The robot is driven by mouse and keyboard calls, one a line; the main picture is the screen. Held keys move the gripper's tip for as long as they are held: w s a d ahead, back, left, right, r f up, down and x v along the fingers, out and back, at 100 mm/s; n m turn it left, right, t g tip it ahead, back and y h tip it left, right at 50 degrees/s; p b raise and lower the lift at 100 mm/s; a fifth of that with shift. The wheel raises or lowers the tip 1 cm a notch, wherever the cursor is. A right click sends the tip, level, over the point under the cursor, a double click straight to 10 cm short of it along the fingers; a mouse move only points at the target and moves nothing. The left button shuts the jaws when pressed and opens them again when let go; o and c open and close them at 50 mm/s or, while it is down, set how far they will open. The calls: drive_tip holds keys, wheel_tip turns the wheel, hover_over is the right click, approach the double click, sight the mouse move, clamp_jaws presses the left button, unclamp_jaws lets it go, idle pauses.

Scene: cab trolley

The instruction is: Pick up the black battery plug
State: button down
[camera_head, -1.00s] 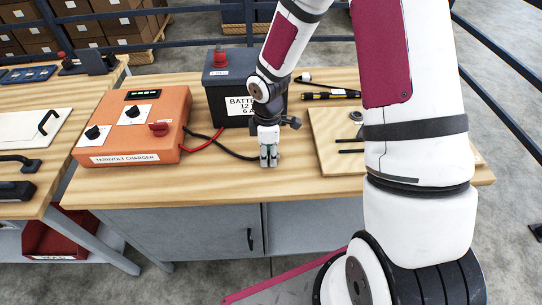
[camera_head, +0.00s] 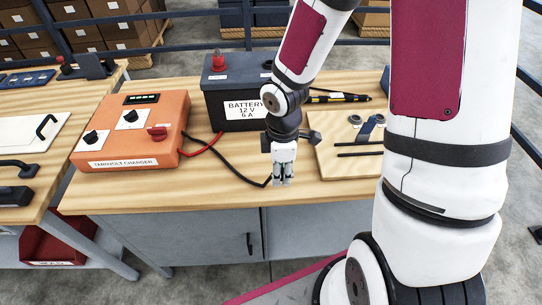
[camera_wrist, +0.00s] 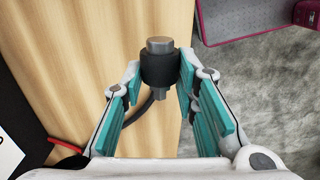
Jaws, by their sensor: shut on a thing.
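The black battery plug (camera_wrist: 159,66) is a short black cylinder with a grey metal end, seen in the wrist view between the fingertips. Its dark cable trails back toward the orange charger (camera_head: 130,135). My gripper (camera_head: 283,181) is shut on the plug above the front part of the wooden bench; its fingertips also show in the wrist view (camera_wrist: 158,80). In the head view the fingers largely hide the plug. I cannot tell how far the plug is above the wood.
The dark battery box (camera_head: 225,90) with a red terminal stands behind my gripper. A red cable (camera_head: 200,145) lies on the bench (camera_head: 190,195) beside the charger. A wooden board (camera_head: 335,165) with tools is to the right. The bench's front edge is close.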

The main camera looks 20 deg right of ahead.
drive_tip(key=s+p, duration=0.3)
drive_tip(key=s, duration=0.4)
drive_tip(key=shift+s+r+p, duration=0.2)
drive_tip(key=shift+r+p, duration=0.1)
drive_tip(key=shift+r, duration=0.05)
drive_tip(key=shift+d, duration=0.1)
idle(0.4)
